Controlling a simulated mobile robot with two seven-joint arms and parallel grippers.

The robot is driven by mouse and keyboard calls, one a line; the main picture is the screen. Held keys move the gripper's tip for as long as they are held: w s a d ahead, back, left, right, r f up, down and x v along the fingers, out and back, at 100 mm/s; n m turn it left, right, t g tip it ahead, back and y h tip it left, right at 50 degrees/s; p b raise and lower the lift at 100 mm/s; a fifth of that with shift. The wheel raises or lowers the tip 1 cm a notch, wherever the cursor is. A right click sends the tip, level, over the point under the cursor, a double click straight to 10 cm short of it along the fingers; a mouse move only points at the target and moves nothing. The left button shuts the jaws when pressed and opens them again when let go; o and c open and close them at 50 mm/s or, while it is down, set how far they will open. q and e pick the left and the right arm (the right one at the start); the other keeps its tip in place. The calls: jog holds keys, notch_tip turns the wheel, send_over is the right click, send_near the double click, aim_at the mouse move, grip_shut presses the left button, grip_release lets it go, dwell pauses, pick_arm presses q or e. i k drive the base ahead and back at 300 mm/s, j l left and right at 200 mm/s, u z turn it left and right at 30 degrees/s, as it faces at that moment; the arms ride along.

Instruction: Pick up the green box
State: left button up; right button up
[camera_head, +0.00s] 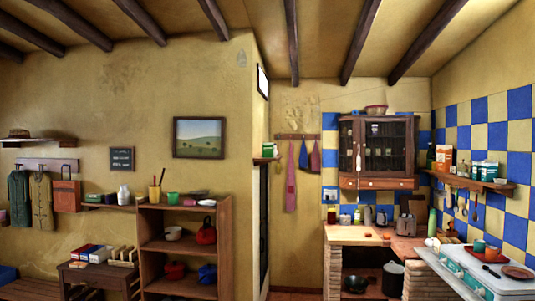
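No single plain green box stands out, and several green things are small in the head view. A carton with green, white and orange (443,158) stands on the right wall shelf. Green-and-white packages (486,169) stand further right on that shelf. A small green container (173,198) sits on top of the wooden bookcase at the left. Neither of my grippers is in view.
The wooden bookcase (146,240) and a small dark table (97,270) stand at the left. A brick counter (345,235) fills the corner, and a white-topped counter (478,275) is at the lower right. A wooden cabinet (378,155) hangs above the corner counter.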

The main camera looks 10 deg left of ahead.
aim_at(269, 148)
jog(key=i, duration=2.85)
jog(key=i+l+u, duration=0.1)
jog(key=i, duration=0.45)
jog(key=i+l+u, duration=0.1)
jog(key=i, duration=0.45)
jog(key=i+l+u, duration=0.15)
jog(key=i, duration=0.35)
